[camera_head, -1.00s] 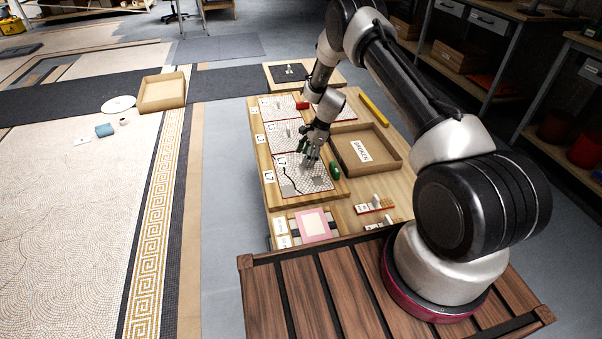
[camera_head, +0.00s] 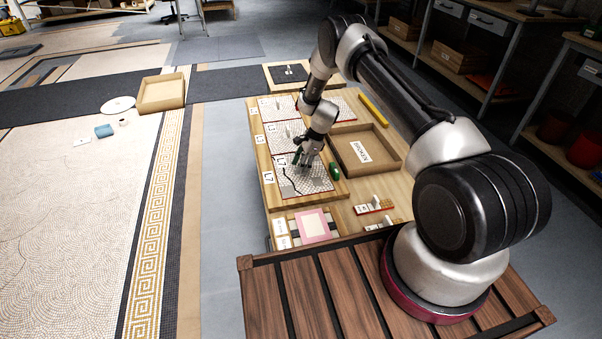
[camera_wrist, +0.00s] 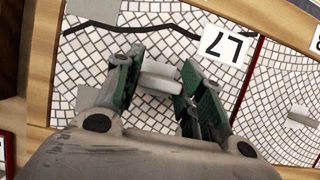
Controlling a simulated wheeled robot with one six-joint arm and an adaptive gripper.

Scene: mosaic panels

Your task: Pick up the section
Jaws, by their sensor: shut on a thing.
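The section labelled L7 (camera_head: 318,184) is a white mosaic panel with red edges and a dark crack line, in the near bay of the wooden rack. In the wrist view its mosaic face (camera_wrist: 65,95) fills the middle, with the L7 label (camera_wrist: 226,45) at upper right. A pale grip block (camera_wrist: 160,80) stands on its face. My gripper (camera_head: 306,166) is over this panel. In the wrist view its green-padded fingers (camera_wrist: 158,75) are shut on the pale block. The panel appears to lie in its bay; I see no clear gap under it.
More mosaic panels (camera_head: 283,133) lie farther back in the rack. A pink-bordered square (camera_head: 313,226) and small sample strips (camera_head: 374,206) lie nearer.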

